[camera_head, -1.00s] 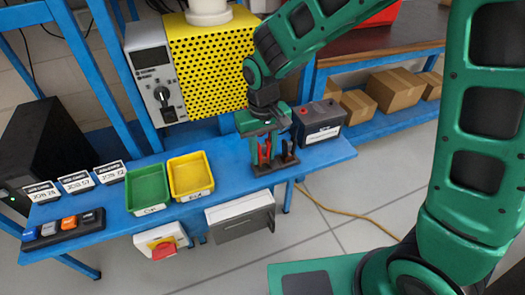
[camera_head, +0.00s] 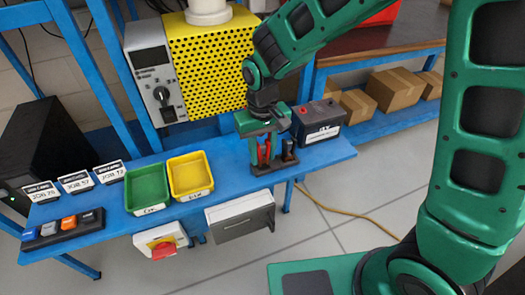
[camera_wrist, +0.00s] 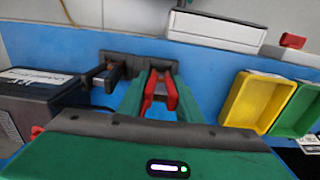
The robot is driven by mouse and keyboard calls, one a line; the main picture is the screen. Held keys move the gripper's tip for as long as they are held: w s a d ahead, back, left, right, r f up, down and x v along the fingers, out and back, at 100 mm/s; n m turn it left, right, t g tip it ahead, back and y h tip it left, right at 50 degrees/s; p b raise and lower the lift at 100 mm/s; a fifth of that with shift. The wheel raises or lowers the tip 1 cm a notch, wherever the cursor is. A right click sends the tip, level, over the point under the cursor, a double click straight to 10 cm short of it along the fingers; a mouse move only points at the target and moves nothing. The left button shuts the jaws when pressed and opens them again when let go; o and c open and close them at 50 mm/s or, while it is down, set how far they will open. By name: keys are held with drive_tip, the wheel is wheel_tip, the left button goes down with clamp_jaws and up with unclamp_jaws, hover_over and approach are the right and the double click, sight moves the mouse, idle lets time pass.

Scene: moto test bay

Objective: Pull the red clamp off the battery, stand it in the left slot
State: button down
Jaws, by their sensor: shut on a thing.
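The red clamp (camera_head: 264,152) is upright between the fingers of my gripper (camera_head: 263,147), over the left slot of the dark two-slot holder (camera_head: 262,170). My gripper is shut on it. In the wrist view the red clamp (camera_wrist: 160,90) shows between the green fingers, its far end at the holder (camera_wrist: 138,60). I cannot tell whether it is fully seated. A black clamp (camera_head: 289,151) stands in the right slot. The dark battery (camera_head: 320,122) sits behind and right of the holder, apart from the red clamp.
Green (camera_head: 147,187) and yellow (camera_head: 190,175) trays lie left of the holder on the blue bench (camera_head: 232,170). A yellow perforated housing (camera_head: 210,65) stands behind. A red switch (camera_head: 163,250) and a grey box (camera_head: 240,218) hang at the front edge.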

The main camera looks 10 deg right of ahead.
drive_tip(key=shift+f, duration=0.95)
idle(0.5)
drive_tip(key=c, duration=1.2)
unclamp_jaws()
drive_tip(key=shift+r, duration=0.1)
wheel_tip(320, 180, up, 11)
drive_tip(key=shift+w+f, duration=0.1)
drive_tip(key=shift+f, duration=0.1)
drive_tip(key=shift+d, duration=0.1)
